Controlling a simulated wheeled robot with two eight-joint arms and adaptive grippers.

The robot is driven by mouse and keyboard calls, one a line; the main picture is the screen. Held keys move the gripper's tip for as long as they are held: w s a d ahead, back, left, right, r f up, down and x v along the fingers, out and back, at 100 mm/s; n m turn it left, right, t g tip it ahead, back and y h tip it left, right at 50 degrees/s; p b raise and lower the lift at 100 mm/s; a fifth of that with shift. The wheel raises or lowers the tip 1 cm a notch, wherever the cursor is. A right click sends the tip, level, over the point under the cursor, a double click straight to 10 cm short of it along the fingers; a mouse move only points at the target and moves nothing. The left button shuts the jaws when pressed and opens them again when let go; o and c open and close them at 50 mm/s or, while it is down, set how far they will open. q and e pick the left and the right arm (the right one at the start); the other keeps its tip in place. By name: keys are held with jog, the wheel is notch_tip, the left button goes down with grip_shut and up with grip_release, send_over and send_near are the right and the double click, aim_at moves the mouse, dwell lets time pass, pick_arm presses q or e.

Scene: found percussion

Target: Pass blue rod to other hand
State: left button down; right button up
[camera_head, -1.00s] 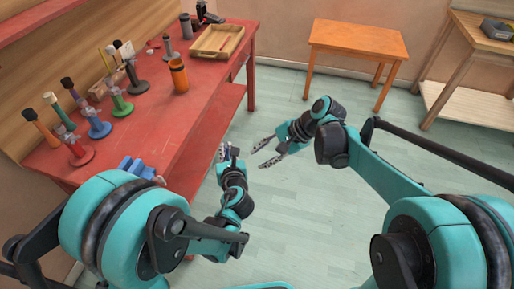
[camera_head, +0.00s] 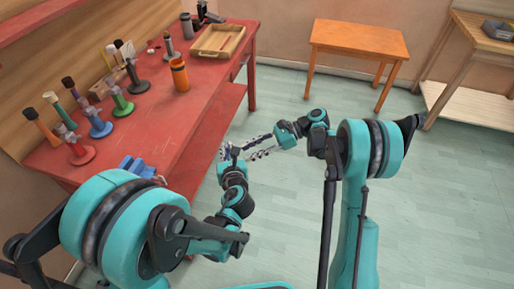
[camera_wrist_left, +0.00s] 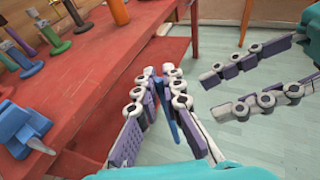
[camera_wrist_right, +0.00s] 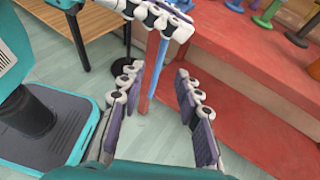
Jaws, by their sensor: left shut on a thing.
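The blue rod (camera_wrist_left: 168,108) is between the fingers of my left gripper (camera_wrist_left: 165,75), which is shut on it. In the right wrist view the rod (camera_wrist_right: 158,55) hangs below the left gripper's fingers (camera_wrist_right: 155,14). In the head view the left gripper (camera_head: 229,151) is beside the red bench, and the rod is too small to make out. My right gripper (camera_head: 260,147) is open and empty, with its fingers pointing at the left gripper. In the left wrist view the right gripper's fingers (camera_wrist_left: 232,88) are to the right of the rod, apart from it.
The red bench (camera_head: 185,130) on the left carries several coloured stands, an orange cylinder (camera_head: 179,75), a wooden tray (camera_head: 217,41) and a blue block (camera_head: 137,167). A small orange table (camera_head: 358,40) stands at the back. The floor (camera_head: 285,205) below the grippers is clear.

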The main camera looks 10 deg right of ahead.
jog(key=w+x, duration=0.1)
jog(key=x, duration=0.8)
jog(key=shift+s+a+f, duration=0.2)
jog(key=shift+s+a, duration=0.1)
jog(key=shift+s, duration=0.2)
grip_shut()
pick_arm(q)
jog(key=c, duration=1.6)
grip_release()
